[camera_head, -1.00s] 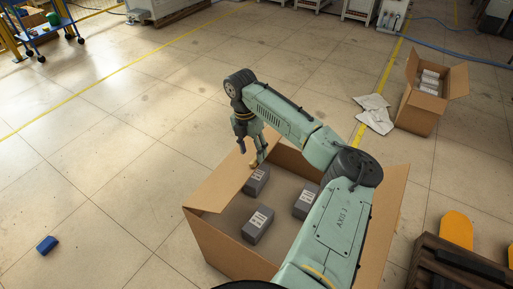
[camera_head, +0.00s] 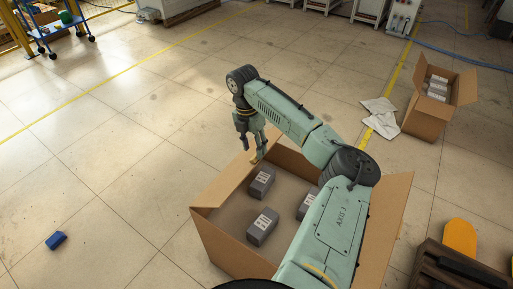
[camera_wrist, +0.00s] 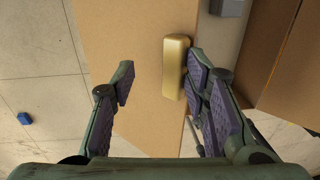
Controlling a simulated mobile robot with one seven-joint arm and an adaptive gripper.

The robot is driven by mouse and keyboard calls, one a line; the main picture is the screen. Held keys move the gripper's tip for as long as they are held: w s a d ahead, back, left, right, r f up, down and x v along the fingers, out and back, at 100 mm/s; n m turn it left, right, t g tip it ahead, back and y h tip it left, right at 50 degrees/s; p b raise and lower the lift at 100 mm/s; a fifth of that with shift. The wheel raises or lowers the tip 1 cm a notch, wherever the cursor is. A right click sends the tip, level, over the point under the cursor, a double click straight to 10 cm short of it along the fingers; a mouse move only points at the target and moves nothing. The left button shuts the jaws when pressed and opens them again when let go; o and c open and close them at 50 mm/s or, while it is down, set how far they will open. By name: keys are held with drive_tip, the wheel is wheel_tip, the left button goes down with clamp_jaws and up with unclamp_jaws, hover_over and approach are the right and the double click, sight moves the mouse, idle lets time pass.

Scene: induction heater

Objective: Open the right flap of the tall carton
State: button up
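An open carton (camera_head: 227,251) stands in front of me, partly hidden by my arm. I cannot tell whether it is the tall carton. Its left flap (camera_head: 226,182) is raised and slants along the left rim. A brown panel, a flap or wall (camera_head: 390,215), rises at its right. My gripper (camera_head: 252,150) is over the far end of the left flap. In the wrist view my gripper (camera_wrist: 160,82) has its fingers wide apart, with a brown cardboard panel (camera_wrist: 135,45) below them. A gold bar-shaped piece (camera_wrist: 177,68) lies against the right finger's tip; I cannot tell whether they touch.
Several grey boxes (camera_head: 263,226) lie in the near carton. A smaller-looking open carton (camera_head: 424,125) stands at the far right beside white crumpled sheets (camera_head: 381,118). A dark pallet-like stand (camera_head: 460,270) is at lower right. A blue block (camera_head: 56,240) lies on open floor at left.

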drive_tip(key=w+a+r+p, duration=0.1)
drive_tip(key=w+a+r, duration=0.1)
drive_tip(key=r, duration=0.5)
drive_tip(key=shift+w+a+r, duration=0.15)
drive_tip(key=shift+w+a, duration=0.25)
drive_tip(key=shift+a, duration=0.45)
idle(0.4)
